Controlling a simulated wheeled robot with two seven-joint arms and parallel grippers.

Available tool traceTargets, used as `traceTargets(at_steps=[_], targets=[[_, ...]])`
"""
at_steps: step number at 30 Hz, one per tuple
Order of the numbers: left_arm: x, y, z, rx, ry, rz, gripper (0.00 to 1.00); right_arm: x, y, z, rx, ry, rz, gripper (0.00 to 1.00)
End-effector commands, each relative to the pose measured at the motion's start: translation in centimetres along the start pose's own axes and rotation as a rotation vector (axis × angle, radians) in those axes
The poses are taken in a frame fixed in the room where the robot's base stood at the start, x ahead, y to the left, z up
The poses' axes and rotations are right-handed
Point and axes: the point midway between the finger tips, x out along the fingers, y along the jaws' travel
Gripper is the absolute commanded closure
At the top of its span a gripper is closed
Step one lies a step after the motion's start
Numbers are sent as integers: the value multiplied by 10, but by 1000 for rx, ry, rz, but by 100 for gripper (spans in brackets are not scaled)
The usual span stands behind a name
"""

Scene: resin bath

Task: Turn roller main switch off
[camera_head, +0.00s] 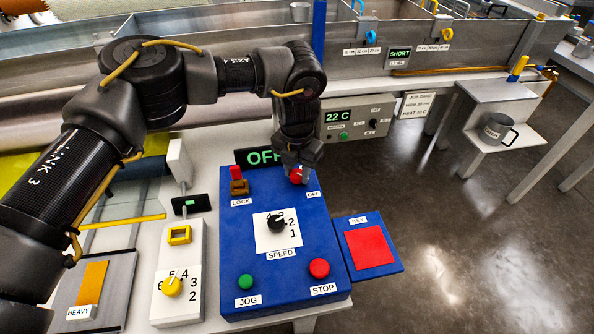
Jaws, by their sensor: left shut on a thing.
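The roller control box (245,219) is blue and stands on the bench in the middle of the head view. A red switch knob (296,175) sits at its far right, beside a label reading OFF. My left gripper (298,167) points down at this knob and is shut on it. The fingers hide part of the knob, so its exact angle is unclear. A dark display (254,157) behind the box shows green letters reading OFF, partly covered by my gripper. My right gripper is not in view.
The box also holds a red and brown LOCK part (238,183), a black SPEED dial (277,221), a green JOG button (245,282) and a red STOP button (319,268). A red KEY pad (369,247) lies right. A grey mug (494,129) stands on a side shelf.

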Motion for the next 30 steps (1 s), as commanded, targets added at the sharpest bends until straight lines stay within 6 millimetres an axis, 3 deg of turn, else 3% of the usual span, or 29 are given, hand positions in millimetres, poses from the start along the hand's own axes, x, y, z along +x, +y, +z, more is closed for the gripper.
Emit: traceTargets(at_steps=[23, 24, 28, 30], targets=[[-1, 0, 1, 97, -3, 0, 89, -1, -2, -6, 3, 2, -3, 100], [-1, 0, 1, 96, -3, 0, 63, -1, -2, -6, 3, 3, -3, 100], [-1, 0, 1, 96, -2, 0, 46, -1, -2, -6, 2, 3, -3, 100], [-1, 0, 0, 96, -2, 0, 45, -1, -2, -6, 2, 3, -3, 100]])
